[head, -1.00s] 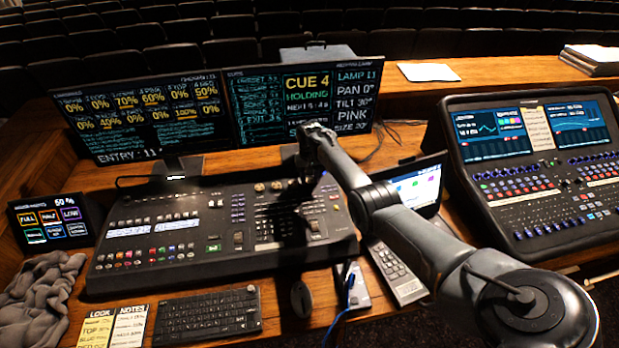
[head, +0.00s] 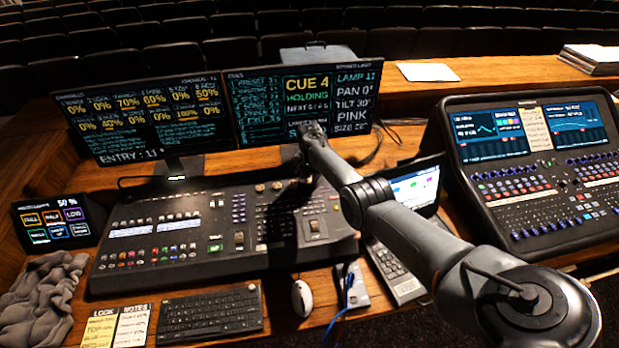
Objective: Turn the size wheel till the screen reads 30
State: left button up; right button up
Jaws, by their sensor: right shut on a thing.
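The right-hand monitor (head: 345,105) reads LAMP 11, PAN 0°, TILT 30°, PINK, and a SIZE line (head: 352,128) that seems to be in the twenties; its last digit is too blurred to read. My right gripper (head: 304,179) points down at the back edge of the lighting console (head: 150,262). It is shut on a knob there, which looks to be the size wheel; my own wrist and fingers mostly hide it. Two similar wheels (head: 260,188) (head: 277,186) stand just left of it. My left gripper is out of view.
A keyboard (head: 210,311) and a mouse (head: 302,298) lie in front of the console. A laptop (head: 415,187) and a second mixing desk (head: 525,195) stand to the right under and beyond my arm. A small touchscreen (head: 55,226) and grey cloth (head: 42,298) are at left.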

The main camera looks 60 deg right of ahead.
jog(key=shift+m, duration=0.5)
jog(key=o, duration=1)
jog(key=shift+o, duration=0.2)
